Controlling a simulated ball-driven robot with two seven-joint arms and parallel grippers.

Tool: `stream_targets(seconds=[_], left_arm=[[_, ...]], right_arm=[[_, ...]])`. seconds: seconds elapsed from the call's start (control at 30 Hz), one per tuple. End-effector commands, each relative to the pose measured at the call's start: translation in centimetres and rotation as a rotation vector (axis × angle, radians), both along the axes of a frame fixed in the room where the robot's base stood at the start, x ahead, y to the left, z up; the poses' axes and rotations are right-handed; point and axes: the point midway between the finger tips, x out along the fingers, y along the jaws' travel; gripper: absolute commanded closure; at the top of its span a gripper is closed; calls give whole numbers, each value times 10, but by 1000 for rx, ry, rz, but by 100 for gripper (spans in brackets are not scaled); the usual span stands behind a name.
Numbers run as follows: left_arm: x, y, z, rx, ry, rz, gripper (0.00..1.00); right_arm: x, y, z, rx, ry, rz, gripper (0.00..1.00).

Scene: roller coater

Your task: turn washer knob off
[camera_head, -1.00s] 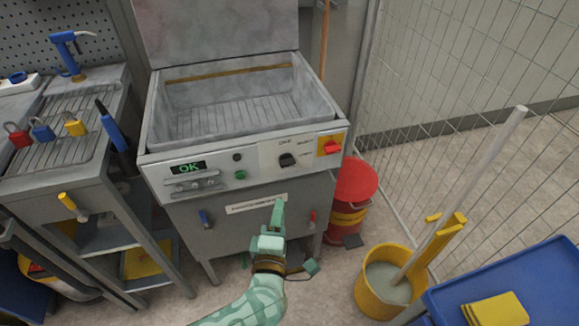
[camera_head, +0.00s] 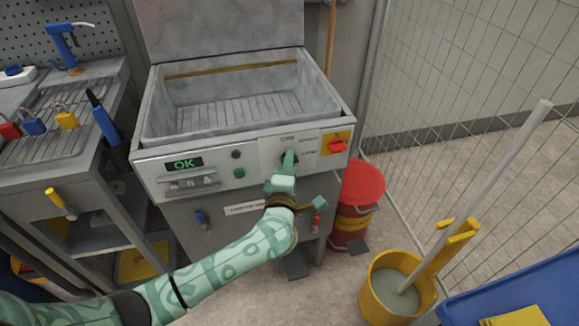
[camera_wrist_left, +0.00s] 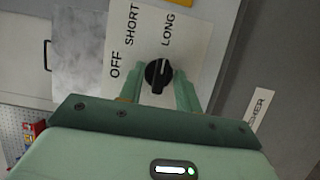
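The washer (camera_head: 205,215) stands ahead with its lid up and an open basin. Its black knob (camera_wrist_left: 158,74) is on a pale plate marked OFF, SHORT and LONG. In the left wrist view the knob's white mark points towards LONG. My left gripper (camera_wrist_left: 160,88) is open, with one green finger on each side of the knob. I cannot tell whether the fingers touch it. In the head view my left gripper (camera_head: 288,160) is at the front panel and hides most of the knob. My right gripper is out of view.
A red switch (camera_head: 338,146) on a yellow plate is right of the knob. A green button (camera_head: 239,173) and a display reading OK (camera_head: 184,164) are to the left. A red bin (camera_head: 362,185) and a yellow mop bucket (camera_head: 375,300) stand to the right.

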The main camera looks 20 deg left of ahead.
Motion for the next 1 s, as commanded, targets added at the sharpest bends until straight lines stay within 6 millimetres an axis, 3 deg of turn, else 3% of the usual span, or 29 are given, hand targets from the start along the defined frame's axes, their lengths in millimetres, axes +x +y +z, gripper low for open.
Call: stream_targets(seconds=[0.07,0.17,0.63,1.0], left_arm=[[0,0,0,0,0,0,72],[0,0,0,0,0,0,100],[-1,0,-5,-52,-31,0,100],[0,-2,-12,-287,-185,0,100]], right_arm=[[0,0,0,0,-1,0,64],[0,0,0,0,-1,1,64],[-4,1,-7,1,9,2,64],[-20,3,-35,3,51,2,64]])
